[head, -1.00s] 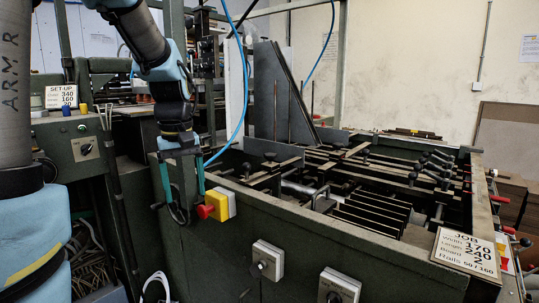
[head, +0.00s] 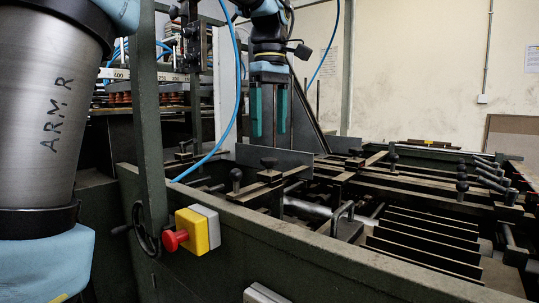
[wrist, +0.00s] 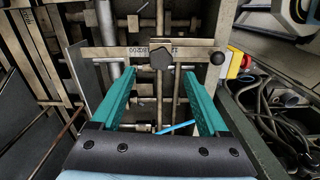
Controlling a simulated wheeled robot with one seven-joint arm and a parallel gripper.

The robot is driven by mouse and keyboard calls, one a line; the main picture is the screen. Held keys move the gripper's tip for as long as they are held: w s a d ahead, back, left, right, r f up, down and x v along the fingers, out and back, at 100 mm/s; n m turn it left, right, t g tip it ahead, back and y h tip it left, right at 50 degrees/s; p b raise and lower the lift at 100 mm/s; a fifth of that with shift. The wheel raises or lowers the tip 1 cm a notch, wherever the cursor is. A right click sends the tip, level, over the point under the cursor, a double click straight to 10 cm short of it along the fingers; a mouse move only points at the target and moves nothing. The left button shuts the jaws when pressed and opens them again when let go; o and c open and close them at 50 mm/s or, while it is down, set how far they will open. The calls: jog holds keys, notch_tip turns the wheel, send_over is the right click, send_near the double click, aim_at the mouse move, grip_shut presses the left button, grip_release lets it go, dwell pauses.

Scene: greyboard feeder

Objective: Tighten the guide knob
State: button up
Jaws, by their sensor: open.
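My gripper (head: 268,137) points down over the feeder frame, its two teal fingers apart and nothing between them. A black knob (head: 268,163) on a flat crossbar shows just below the fingertips in the head view. In the wrist view, my gripper (wrist: 159,76) is open, and a black lobed knob (wrist: 161,58) sits on a bar with a printed scale, just beyond the gap between the fingertips. It looks roughly centred between them and apart from both. Which of the similar knobs is the guide knob is not marked in these views.
Another black knob (head: 236,175) stands left on the same frame. A yellow stop box (head: 196,230) with a red button and a black handwheel (head: 146,229) are on the near side. A blue hose (head: 232,110) hangs left of my gripper. Upright grey plates stand behind.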

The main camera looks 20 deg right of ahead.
aim_at(269, 158)
notch_tip(269, 158, down, 6)
jog(key=shift+f+b, duration=0.15)
jog(key=shift+b, duration=0.15)
grip_shut()
dwell(0.6)
